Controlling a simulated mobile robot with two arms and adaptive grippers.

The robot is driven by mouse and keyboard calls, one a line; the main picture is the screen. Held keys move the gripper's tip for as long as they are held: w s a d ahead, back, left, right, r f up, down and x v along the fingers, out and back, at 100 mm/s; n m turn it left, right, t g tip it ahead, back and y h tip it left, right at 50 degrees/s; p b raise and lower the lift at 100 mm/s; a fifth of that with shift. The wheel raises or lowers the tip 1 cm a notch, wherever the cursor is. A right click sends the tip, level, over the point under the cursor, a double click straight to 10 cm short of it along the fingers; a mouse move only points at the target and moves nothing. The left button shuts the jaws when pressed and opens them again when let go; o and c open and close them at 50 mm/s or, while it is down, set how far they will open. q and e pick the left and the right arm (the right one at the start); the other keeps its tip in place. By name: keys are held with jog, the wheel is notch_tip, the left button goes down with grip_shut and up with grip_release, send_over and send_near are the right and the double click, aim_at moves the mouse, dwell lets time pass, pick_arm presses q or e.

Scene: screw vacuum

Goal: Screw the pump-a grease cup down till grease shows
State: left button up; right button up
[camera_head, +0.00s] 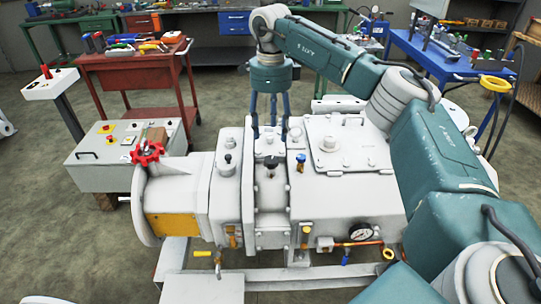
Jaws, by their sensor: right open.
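The grey vacuum pump (345,195) fills the middle of the view. Several small fittings stand on its top. A dark-topped one (228,158) is left of centre, a dark knob (270,163) is near the middle, and a blue-handled one (300,158) is to its right. I cannot tell for sure which is the grease cup, and no grease can be made out. My right gripper (270,132) points down over the back of the pump's middle section, its fingers apart on either side of a small light fitting, with no grip on it visible. My left gripper is out of view.
A red handwheel (147,153) sits at the pump's left end, beside a grey control box (105,165). A round gauge (360,231) and yellow-handled valves are along the front. A red tool cart (125,62) and a blue bench (435,60) stand behind. My right arm covers the right side.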

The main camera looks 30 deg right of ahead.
aim_at(270, 158)
notch_tip(270, 158, down, 10)
jog(key=shift+f+p, duration=0.15)
jog(key=shift+p, duration=0.6)
jog(key=shift+a, duration=0.1)
jog(key=c, duration=1.2)
jog(key=shift+o, duration=0.2)
jog(key=shift+m, duration=0.3)
jog(key=m+p, duration=0.1)
jog(key=m, duration=0.4)
jog(key=shift+w+p, duration=0.1)
jog(key=shift+p, duration=0.2)
jog(key=m, duration=0.2)
jog(key=m+p, duration=0.1)
jog(key=m, duration=0.3)
jog(key=shift+w+r, duration=0.1)
jog(key=shift+r, duration=0.15)
